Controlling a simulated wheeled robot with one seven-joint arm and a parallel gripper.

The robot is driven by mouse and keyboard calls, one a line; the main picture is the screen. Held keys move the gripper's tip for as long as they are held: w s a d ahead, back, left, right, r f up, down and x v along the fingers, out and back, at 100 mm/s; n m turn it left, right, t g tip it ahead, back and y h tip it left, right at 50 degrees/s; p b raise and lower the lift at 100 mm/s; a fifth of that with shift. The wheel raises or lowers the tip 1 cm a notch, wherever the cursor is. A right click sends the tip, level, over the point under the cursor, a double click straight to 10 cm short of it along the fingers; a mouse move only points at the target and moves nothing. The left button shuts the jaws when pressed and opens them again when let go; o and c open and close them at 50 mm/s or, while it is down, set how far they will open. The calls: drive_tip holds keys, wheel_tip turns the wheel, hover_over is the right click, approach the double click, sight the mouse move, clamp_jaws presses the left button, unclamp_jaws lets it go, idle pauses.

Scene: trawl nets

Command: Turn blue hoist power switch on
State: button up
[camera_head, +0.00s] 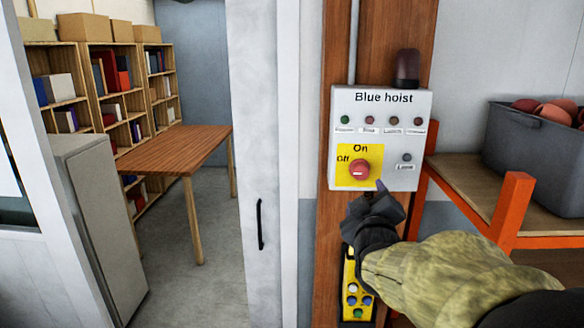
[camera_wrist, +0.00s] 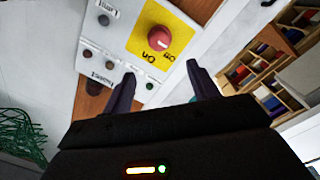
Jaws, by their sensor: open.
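The blue hoist control box (camera_head: 417,100), light grey and labelled "Blue hoist", is fixed to a brown post. Its red round power switch (camera_head: 359,170) sits on a yellow plate (camera_head: 345,180), with "On" above and "Off" at the left. A pale mark shows on the knob, but I cannot tell clearly which label it points to. My gripper (camera_head: 378,190) is just below and right of the knob, apart from it. In the wrist view my gripper (camera_wrist: 161,82) is open and empty, its two fingers pointing toward the box, with the red switch (camera_wrist: 162,38) ahead between them.
A yellow button pendant (camera_head: 351,285) hangs below the box. An orange-framed shelf (camera_head: 515,205) with a grey bin (camera_head: 530,150) stands at the right. A door edge with a black handle (camera_head: 260,224) is left of the post, with a wooden table (camera_head: 180,148) beyond.

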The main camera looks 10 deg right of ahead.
sight(360, 172)
drive_tip(key=p+x, duration=0.6)
drive_tip(key=x, duration=0.7)
drive_tip(key=shift+w+d, duration=0.1)
drive_tip(key=shift+w, duration=0.2)
drive_tip(key=c, duration=0.7)
drive_tip(key=shift+s, duration=0.1)
drive_tip(key=shift+c, duration=1.2)
